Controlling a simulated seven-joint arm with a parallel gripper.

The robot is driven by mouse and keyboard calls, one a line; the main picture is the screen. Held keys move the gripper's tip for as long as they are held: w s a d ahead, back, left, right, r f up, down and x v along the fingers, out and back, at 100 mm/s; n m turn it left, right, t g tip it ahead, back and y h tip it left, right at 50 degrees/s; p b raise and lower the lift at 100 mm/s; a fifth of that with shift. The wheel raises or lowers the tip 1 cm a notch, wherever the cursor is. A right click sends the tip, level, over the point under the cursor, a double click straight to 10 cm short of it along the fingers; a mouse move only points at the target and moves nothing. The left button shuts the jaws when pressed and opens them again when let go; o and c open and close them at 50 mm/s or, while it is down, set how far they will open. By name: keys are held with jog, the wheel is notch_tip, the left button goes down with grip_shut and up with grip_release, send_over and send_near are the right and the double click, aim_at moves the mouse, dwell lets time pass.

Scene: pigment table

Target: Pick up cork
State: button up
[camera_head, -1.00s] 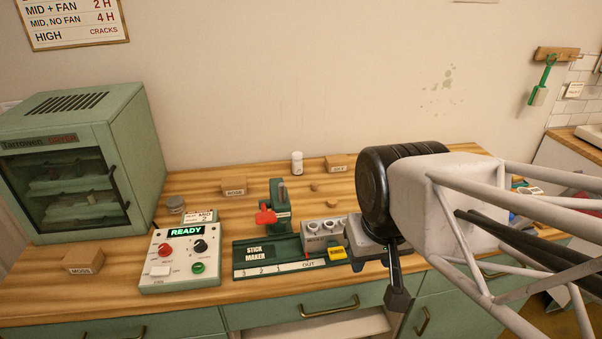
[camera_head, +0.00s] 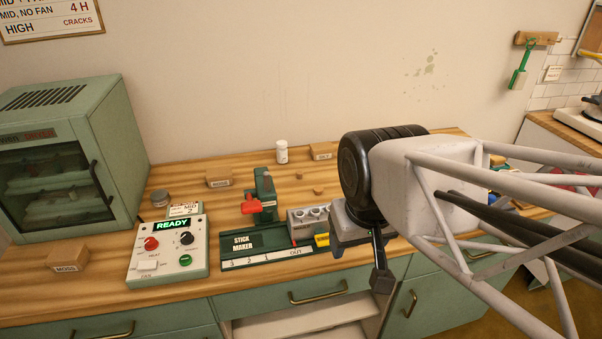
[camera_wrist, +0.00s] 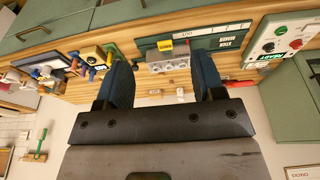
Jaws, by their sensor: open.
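Two small brown pieces lie on the wooden bench behind the stick maker: one farther back (camera_head: 299,175) and one nearer (camera_head: 318,191). Either may be the cork; they are too small to tell. My gripper (camera_head: 381,279) is at the bench's front edge, right of the stick maker, apart from both pieces. In the wrist view my gripper (camera_wrist: 162,68) is open, its two dark blue fingers spread with nothing held between them. I cannot make out the cork clearly in the wrist view.
The green stick maker (camera_head: 264,195) with its grey mould block (camera_head: 309,218) stands left of my gripper. A control box (camera_head: 168,250), a white bottle (camera_head: 282,152), labelled wooden blocks (camera_head: 219,177) and a green oven (camera_head: 70,160) are also there.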

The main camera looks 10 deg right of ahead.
dwell(0.3)
jog(key=w+d+f+n, duration=0.1)
jog(key=w+n, duration=0.1)
jog(key=w, duration=0.6)
jog(key=w+d+f+n+g, duration=0.1)
jog(key=w+n, duration=0.2)
jog(key=w, duration=0.5)
jog(key=w+d+f+n, duration=0.1)
jog(key=w+n, duration=0.1)
jog(key=w, duration=0.6)
jog(key=w+d+f+n, duration=0.1)
jog(key=w+f+n, duration=0.1)
jog(key=w+f, duration=0.2)
jog(key=w+d+f+n+g, duration=0.1)
jog(key=w+f+n, duration=0.1)
jog(key=w+f, duration=0.3)
jog(key=w+d+f+n, duration=0.2)
jog(key=w+f, duration=0.2)
jog(key=w, duration=0.6)
jog(key=shift+w+d+f+n+g, duration=0.1)
jog(key=shift+w+f+n+g, duration=0.1)
jog(key=shift+w+n+g, duration=0.15)
jog(key=shift+w+d+f, duration=0.1)
jog(key=shift+w+f, duration=0.3)
jog(key=shift+w, duration=0.05)
jog(key=shift+f, duration=0.15)
